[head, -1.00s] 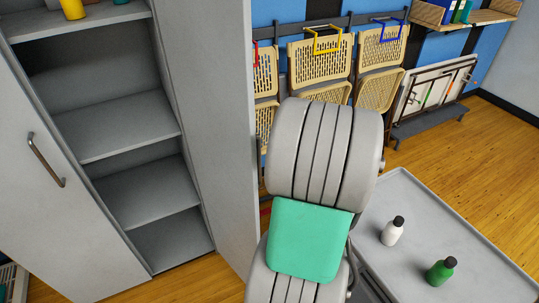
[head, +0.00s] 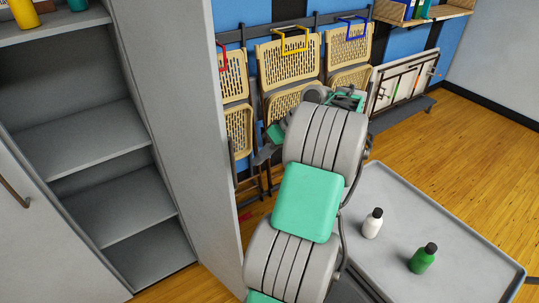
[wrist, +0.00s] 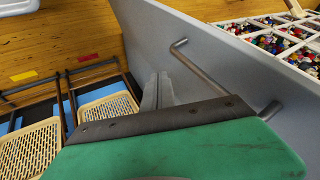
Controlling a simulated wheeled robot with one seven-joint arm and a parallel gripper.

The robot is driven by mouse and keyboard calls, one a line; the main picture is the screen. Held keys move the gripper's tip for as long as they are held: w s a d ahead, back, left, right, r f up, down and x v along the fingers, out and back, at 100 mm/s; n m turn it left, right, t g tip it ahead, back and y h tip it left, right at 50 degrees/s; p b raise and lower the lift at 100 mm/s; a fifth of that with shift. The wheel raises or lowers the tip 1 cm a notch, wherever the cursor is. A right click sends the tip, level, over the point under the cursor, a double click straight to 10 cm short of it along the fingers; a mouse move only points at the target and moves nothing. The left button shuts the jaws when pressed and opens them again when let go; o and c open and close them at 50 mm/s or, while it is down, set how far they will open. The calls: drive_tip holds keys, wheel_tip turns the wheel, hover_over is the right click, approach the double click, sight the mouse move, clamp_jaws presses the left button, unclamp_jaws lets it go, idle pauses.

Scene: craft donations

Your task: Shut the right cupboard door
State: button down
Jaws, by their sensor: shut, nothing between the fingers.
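The right cupboard door (head: 185,125) is a tall grey panel standing wide open, swung out from the right side of the cupboard. Its inner side faces the head view. The wrist view shows its outer face (wrist: 225,30) with a grey bar handle (wrist: 222,75), which the door hides in the head view. My gripper (wrist: 158,88) is shut and empty, beside the handle and close to the outer face. I cannot tell whether it touches the door. In the head view my arm is right of the door, with the wrist partly hidden behind its links.
Open grey shelves (head: 85,140) show left of the door, with small bottles on top. The left door (head: 45,245) looks shut. A grey table (head: 385,190) with a white bottle (head: 372,223) and a green bottle (head: 423,258) stands right. Folded chairs (head: 290,60) hang behind.

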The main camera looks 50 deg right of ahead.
drive_tip(key=a, duration=0.1)
drive_tip(key=w+a+f, duration=0.1)
drive_tip(key=a, duration=0.1)
drive_tip(key=w+a+f, duration=0.1)
drive_tip(key=shift+a, duration=0.4)
